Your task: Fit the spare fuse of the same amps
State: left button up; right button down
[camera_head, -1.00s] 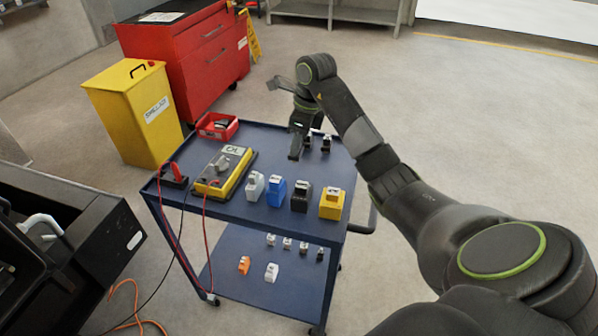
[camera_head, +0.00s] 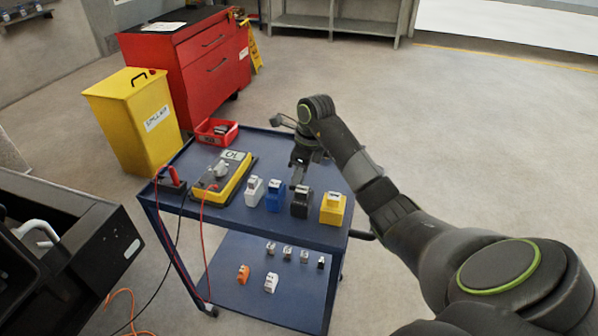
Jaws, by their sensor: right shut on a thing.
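My right gripper (camera_head: 299,178) points down over the blue cart, just behind a black block (camera_head: 300,204). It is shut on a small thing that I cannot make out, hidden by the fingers. A grey-white block (camera_head: 254,191), a blue block (camera_head: 274,196) and a yellow block (camera_head: 333,208) stand in a row with the black one. Several small fuse-like pieces, one of them a pale one (camera_head: 287,253), stand on the lower shelf, with an orange piece (camera_head: 243,274) and a white piece (camera_head: 271,283) in front. Amp markings are too small to read. My left gripper is out of view.
A yellow-black meter (camera_head: 222,180) with leads and a red tray (camera_head: 216,131) sit on the cart (camera_head: 250,222). A yellow spill bin (camera_head: 140,125) and a red cabinet (camera_head: 205,65) stand behind. Black equipment (camera_head: 75,265) is at left. Open floor lies right.

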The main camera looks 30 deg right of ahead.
aim_at(302, 181)
jog(key=c, duration=1.1)
grip_release()
jog(key=shift+f, duration=0.15)
jog(key=shift+c, duration=0.2)
jog(key=shift+r, duration=0.25)
jog(key=r, duration=0.4)
jog(key=shift+s+d+r, duration=0.1)
jog(key=shift+s+d, duration=0.1)
jog(key=shift+d, duration=0.15)
notch_tip(302, 181, up, 8)
jog(key=s+p, duration=0.1)
jog(key=p, duration=0.5)
jog(key=shift+s+d+f, duration=0.15)
jog(key=shift+d+f, duration=0.1)
jog(key=shift+d, duration=0.2)
